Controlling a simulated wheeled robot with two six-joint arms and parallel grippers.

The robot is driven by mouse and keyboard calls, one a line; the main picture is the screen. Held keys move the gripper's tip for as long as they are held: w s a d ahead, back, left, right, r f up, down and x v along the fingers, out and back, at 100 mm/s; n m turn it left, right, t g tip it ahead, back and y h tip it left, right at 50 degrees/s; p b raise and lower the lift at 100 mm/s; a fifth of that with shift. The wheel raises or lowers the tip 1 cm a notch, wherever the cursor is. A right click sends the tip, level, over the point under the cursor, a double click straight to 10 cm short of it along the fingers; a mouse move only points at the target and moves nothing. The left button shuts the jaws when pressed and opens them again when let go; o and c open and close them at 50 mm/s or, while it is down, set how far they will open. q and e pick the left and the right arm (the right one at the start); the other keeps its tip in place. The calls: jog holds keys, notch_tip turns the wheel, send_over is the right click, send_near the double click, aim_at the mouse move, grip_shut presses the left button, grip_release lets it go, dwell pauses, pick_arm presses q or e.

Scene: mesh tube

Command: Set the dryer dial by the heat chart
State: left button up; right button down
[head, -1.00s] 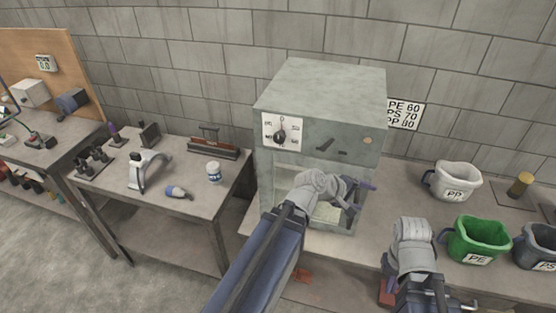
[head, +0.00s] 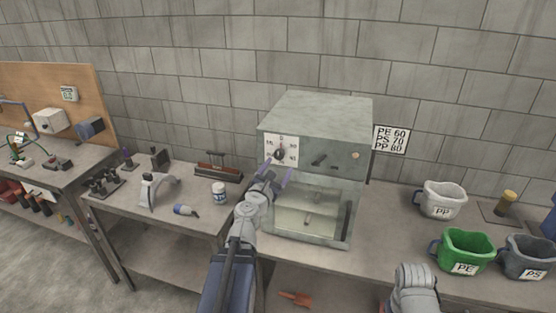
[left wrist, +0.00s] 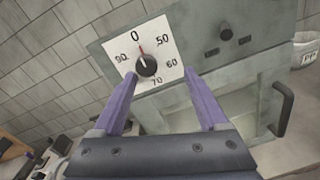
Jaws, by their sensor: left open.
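The dryer (head: 318,122) is a grey-green box on the bench. Its dial (left wrist: 146,65) is a black knob on a white plate, with its red pointer at 0. Around it are 50, 60, 70 and a left-hand number that looks like 80 or 90. The dial also shows in the head view (head: 280,154). The heat chart (head: 391,140) on the wall reads PE 60, PS 70, PP 80. My left gripper (head: 279,170) is open and empty just in front of the dial; in the left wrist view its fingers (left wrist: 160,78) straddle it from below, apart from it. My right gripper is out of view.
A white PP bin (head: 443,201), a green PE bin (head: 466,251) and a grey PS bin (head: 528,257) stand on the right. A dark handle (left wrist: 282,108) sticks out from the dryer front.

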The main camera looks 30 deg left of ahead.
aim_at(278, 155)
pick_arm(q)
jog(key=shift+n+y, duration=0.7)
jog(key=shift+n, duration=0.1)
jog(key=w+a, duration=0.1)
jog(key=w, duration=0.1)
jog(key=w+a, duration=0.1)
jog(key=w, duration=0.1)
jog(key=w+a, duration=0.1)
jog(key=w, duration=0.1)
jog(key=shift+w+a, duration=0.3)
jog(key=shift+a, duration=0.05)
jog(key=shift+c, duration=0.3)
grip_shut()
